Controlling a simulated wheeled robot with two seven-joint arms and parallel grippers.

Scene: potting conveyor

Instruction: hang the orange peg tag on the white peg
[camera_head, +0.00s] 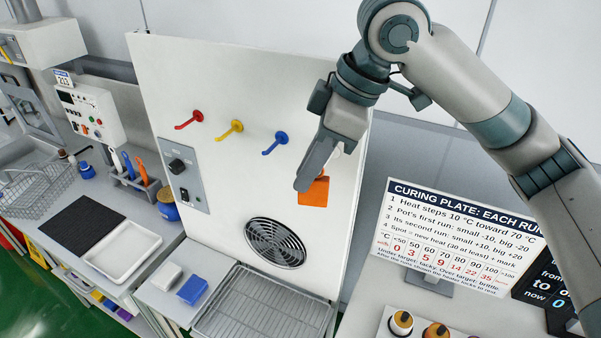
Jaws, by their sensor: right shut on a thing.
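The orange peg tag (314,191) is a small flat orange piece in front of the white upright panel (230,75). My right gripper (304,182) reaches in from the upper right and is shut on the tag, with its finger covering the tag's upper left part. A bit of a white piece, perhaps the white peg, shows beside the gripper, but the gripper mostly hides it. I cannot tell whether the tag touches the peg. My left gripper is not in view.
A red peg (190,119), a yellow peg (231,131) and a blue peg (275,142) stick out of the panel to the left. A round fan grille (275,243) sits below. A wire rack (262,310) lies at the panel's foot. A printed sign (450,235) stands at right.

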